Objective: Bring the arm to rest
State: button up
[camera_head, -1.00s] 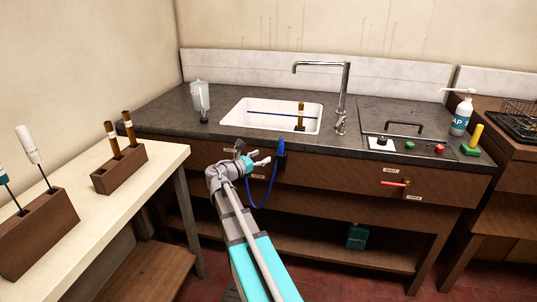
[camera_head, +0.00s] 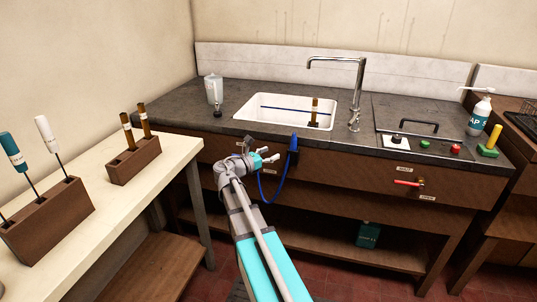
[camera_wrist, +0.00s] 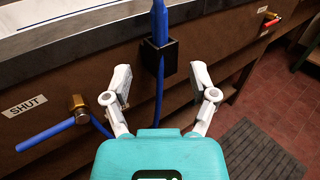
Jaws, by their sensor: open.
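My gripper (camera_head: 265,157) is open and empty in front of the sink bench, left of a blue hose piece (camera_head: 293,143) in the head view. In the wrist view my gripper (camera_wrist: 161,76) has its two fingers spread wide. Between them, further off, a black holder (camera_wrist: 172,62) on the bench front carries the blue hose piece (camera_wrist: 159,22) upright. The fingers look apart from the holder. My arm stretches forward from the bottom of the head view.
A blue-handled valve (camera_wrist: 78,103) by a SHUT label (camera_wrist: 24,106) is left of the fingers. The sink (camera_head: 255,107) and tap (camera_head: 360,75) stand behind. A red-handled valve (camera_head: 407,183) juts out at right. A pale table (camera_head: 150,195) with tool blocks is at left.

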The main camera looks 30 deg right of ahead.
dwell(0.3)
jog(key=s+a+f+m+g+y, duration=0.1)
jog(key=s+a+f+m+y, duration=0.35)
jog(key=a+f, duration=0.2)
jog(key=s+a+f+m+y, duration=0.3)
jog(key=a+f+m+y, duration=0.1)
jog(key=a+f+m, duration=0.25)
jog(key=s+a+f+m+g+y, duration=0.1)
jog(key=s+a+f+m+y, duration=0.25)
jog(key=a, duration=0.55)
jog(key=s+a+f+m+y, duration=0.2)
jog(key=s+a+m+y, duration=0.25)
jog(key=a, duration=0.45)
notch_tip(320, 180, up, 21)
jog(key=y+p, duration=0.1)
jog(key=p, duration=2)
jog(key=shift+a+f, duration=0.15)
jog(key=shift+a, duration=0.1)
